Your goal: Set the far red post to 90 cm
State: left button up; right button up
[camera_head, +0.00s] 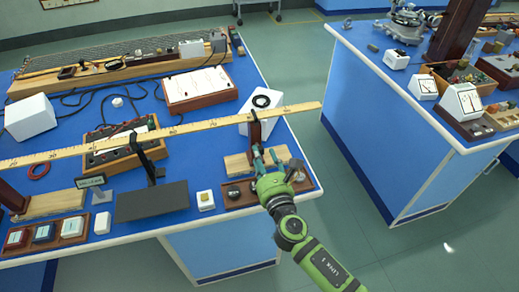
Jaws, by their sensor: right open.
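A long wooden ruler (190,128) runs across the blue bench, raised on supports. A dark red post (255,131) supports it near its right end, on a pale wooden base (237,164). Another dark red post (12,197) stands at the left edge, on a wooden base (52,204). The ruler's figures are too small to read surely. My right gripper (266,156) is open, its fingers just in front of the right post, low near the base. I cannot tell whether they touch it. My left gripper is out of view.
A black stand with a dark panel (152,201) is left of my gripper. A brown tray (306,184) lies beside my arm. A white box (259,112) stands behind the ruler. Open floor (330,165) separates this bench from a second blue bench (395,125).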

aim_at(259, 148)
jog(key=shift+x, duration=1.7)
grip_shut()
jog(key=w+d, duration=0.2)
jog(key=d, duration=0.7)
jog(key=shift+w+r, duration=0.15)
jog(key=shift+w, duration=0.1)
jog(key=shift+d, duration=0.15)
grip_release()
jog(key=shift+d, duration=0.1)
jog(key=shift+d+f, duration=0.1)
jog(key=shift+f, duration=0.15)
